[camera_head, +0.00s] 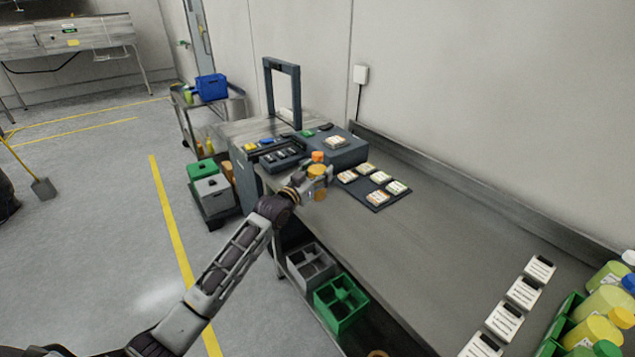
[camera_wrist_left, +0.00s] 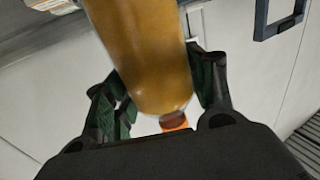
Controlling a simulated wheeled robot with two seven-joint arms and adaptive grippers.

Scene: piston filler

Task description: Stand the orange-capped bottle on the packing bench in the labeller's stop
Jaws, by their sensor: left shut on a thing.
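My left gripper (camera_head: 318,181) is shut on the orange-capped bottle (camera_head: 317,170), near the front edge of the packing bench (camera_head: 440,235). The bottle has an amber body and looks roughly upright in the head view. In the left wrist view the amber bottle (camera_wrist_left: 148,50) lies between the dark fingers of my left gripper (camera_wrist_left: 160,82), with its orange cap at the lower end of the picture. A dark blue-grey machine (camera_head: 352,152), perhaps the labeller, stands just behind the bottle. I cannot make out its stop. My right gripper is not in view.
A dark mat (camera_head: 398,205) with several label cards lies right of the bottle. A tall grey arch (camera_head: 297,95) stands behind. Several white cards and a green crate (camera_head: 553,335) of bottles are at the right. The middle of the bench is clear.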

